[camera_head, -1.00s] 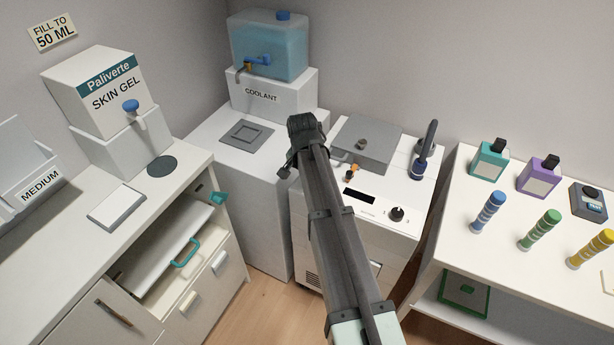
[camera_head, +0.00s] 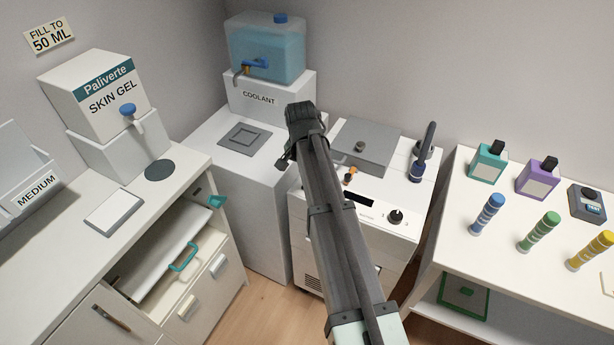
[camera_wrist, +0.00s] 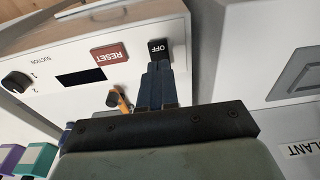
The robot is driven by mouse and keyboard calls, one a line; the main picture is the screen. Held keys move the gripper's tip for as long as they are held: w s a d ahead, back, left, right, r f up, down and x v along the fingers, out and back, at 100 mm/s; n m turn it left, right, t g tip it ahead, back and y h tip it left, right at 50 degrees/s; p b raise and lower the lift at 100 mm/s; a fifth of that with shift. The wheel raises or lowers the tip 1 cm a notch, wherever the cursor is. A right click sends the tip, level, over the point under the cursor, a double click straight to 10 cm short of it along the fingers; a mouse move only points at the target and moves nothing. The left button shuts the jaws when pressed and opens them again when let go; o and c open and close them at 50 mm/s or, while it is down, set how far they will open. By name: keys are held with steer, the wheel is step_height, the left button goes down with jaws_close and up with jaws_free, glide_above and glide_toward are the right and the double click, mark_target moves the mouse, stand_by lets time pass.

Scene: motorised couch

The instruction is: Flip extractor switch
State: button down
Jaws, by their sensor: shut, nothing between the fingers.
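A black switch marked OFF (camera_wrist: 158,49) sits at the front edge of the white machine (camera_wrist: 85,97), beside the red RESET button (camera_wrist: 110,53) in the wrist view. My gripper (camera_wrist: 157,66) is shut and empty, with its fingertips right by the OFF switch. I cannot tell whether they touch it. The head view shows the machine's panel (camera_head: 372,215) in part. There my dark arm covers its left end, and the OFF switch and fingertips are hidden.
An orange-tipped lever (camera_head: 350,176) stands close beside the arm. The panel also has a dark display (camera_head: 359,199) and a black suction knob (camera_head: 396,216). A grey lid (camera_head: 366,146) lies behind. The coolant tank (camera_head: 266,50) and an open drawer (camera_head: 165,250) are to the left.

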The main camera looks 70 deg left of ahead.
step_height(320, 180, up, 10)
steer(key=s+d, duration=0.1)
stand_by(0.4)
steer(key=shift+r, duration=0.1)
